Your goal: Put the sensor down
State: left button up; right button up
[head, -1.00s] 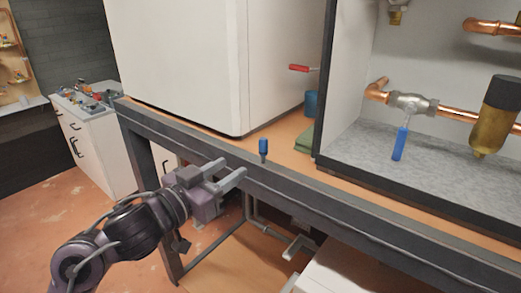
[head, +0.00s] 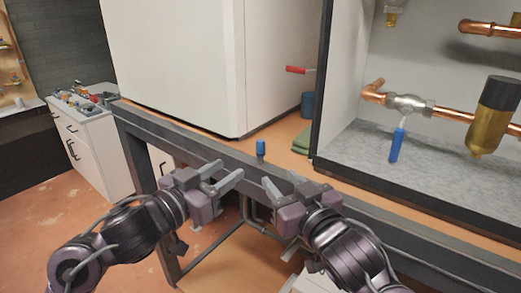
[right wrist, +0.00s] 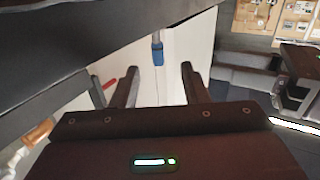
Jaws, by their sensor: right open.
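The sensor, a small blue-topped piece with a dark lower part (head: 261,148), stands upright at the front edge of the workbench (head: 215,146). Neither gripper touches it. My left gripper (head: 230,169) is open and empty, to the left of and nearer than the sensor. My right gripper (head: 281,181) is open and empty, in front of the bench edge and just right of the sensor. In the right wrist view the sensor (right wrist: 157,50) shows ahead, beyond the gap between the two open fingers (right wrist: 158,85).
A large white unit (head: 180,65) stands on the bench behind the sensor. An open cabinet (head: 345,168) with copper pipes (head: 450,114) and a blue-handled valve (head: 397,145) is at right. A red handle (head: 297,70), blue cup (head: 307,103) and green cloth (head: 302,143) lie between.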

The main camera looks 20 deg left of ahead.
aim_at(262, 151)
jog(key=shift+m+t, duration=0.3)
jog(key=w+a, duration=0.1)
jog(key=w+a+r, duration=0.1)
jog(key=w, duration=0.1)
jog(key=w+a, duration=0.1)
jog(key=w, duration=0.1)
jog(key=shift+w+a+r, duration=0.15)
jog(key=shift+a+r, duration=0.2)
jog(key=shift+r, duration=0.05)
jog(key=x, duration=0.5)
jog(key=shift+w+a+f, duration=0.1)
jog(key=shift+a+f, duration=0.2)
jog(key=shift+a, duration=0.05)
jog(key=shift+d, duration=0.15)
jog(key=shift+c, duration=0.9)
grip_shut()
